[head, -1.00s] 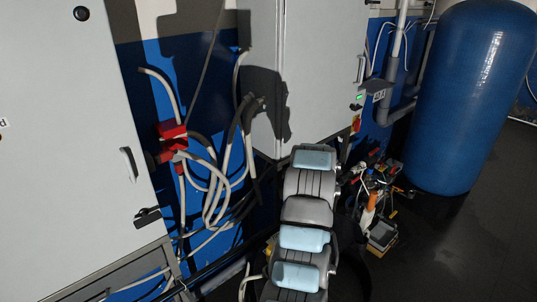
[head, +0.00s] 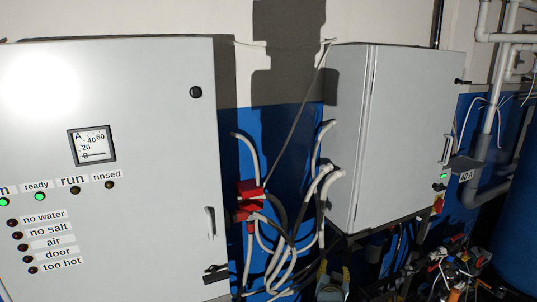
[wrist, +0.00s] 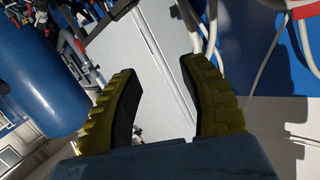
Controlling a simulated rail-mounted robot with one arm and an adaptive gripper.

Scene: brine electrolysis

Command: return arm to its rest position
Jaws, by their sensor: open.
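My gripper (wrist: 160,68) is open in the wrist view. Its two yellow ribbed fingers with black inner pads stand apart, with nothing between them. Beyond the gap is the pale face of a cabinet. In the head view, a small part with yellow sides at the bottom edge looks like my gripper (head: 333,283), below the hoses and the right cabinet. The rest of my arm is out of the head view or hidden.
A grey control cabinet (head: 150,215) with a gauge and lamps is at left; its "ready" lamp is green. A second grey cabinet (head: 405,130) is at right. White hoses (head: 285,255) and a red fitting (head: 250,190) lie between. A blue tank (head: 520,225) stands far right, near clutter (head: 455,275).

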